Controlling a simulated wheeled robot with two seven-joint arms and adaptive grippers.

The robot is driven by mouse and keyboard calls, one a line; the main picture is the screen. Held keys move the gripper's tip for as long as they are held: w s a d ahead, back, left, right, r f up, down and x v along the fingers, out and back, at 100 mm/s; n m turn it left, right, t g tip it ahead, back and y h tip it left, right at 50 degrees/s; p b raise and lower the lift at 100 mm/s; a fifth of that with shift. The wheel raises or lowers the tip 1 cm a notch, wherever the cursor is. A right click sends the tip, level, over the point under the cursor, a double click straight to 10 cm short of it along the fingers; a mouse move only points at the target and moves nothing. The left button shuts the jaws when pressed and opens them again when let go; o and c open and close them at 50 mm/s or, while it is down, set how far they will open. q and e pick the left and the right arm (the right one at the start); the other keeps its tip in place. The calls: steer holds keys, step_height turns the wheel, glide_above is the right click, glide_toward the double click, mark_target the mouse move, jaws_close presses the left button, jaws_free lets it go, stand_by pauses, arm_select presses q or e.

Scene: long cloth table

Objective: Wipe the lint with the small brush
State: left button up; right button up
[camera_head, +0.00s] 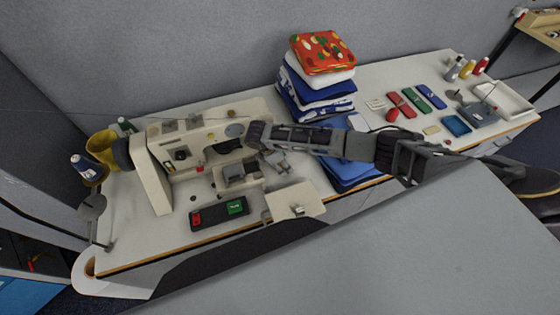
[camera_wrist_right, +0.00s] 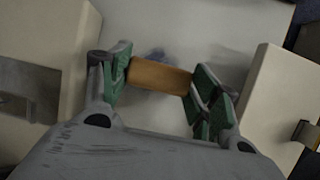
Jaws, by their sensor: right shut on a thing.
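My right gripper (camera_head: 262,150) reaches in from the right and hangs over the cream sewing machine (camera_head: 155,175). In the right wrist view the gripper (camera_wrist_right: 160,85) is shut on a tan wooden block, seemingly the small brush (camera_wrist_right: 160,77), held crosswise between green finger pads. The brush's bristles are hidden. A faint bluish patch (camera_wrist_right: 157,55) shows on the pale surface just beyond the brush; I cannot tell whether it is lint or shadow. The brush cannot be made out in the head view. My left gripper is not in view.
A black switch box (camera_head: 220,212) with red and green buttons lies in front of the machine. Folded cloths (camera_head: 318,85) are stacked behind my right arm. Small packets (camera_head: 402,105) and bottles (camera_head: 467,68) stand farther right. A yellow cup (camera_head: 103,147) stands at the left end.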

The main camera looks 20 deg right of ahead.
mark_target(285, 170)
steer(key=shift+d, duration=0.25)
steer(key=shift+s+f, duration=0.1)
steer(key=shift+f, duration=0.05)
steer(key=shift+s+a+f, duration=0.1)
steer(key=shift+s+f, duration=0.05)
steer(key=shift+s, duration=0.4)
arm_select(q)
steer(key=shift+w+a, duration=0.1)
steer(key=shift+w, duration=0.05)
arm_select(e)
steer(key=shift+s+a, duration=0.15)
steer(key=shift+s, duration=0.35)
steer(key=shift+s+a, duration=0.15)
steer(key=shift+s, duration=0.35)
steer(key=shift+f, duration=0.1)
steer(key=shift+a, duration=0.45)
steer(key=shift+w+r, duration=0.15)
steer(key=shift+r, duration=0.05)
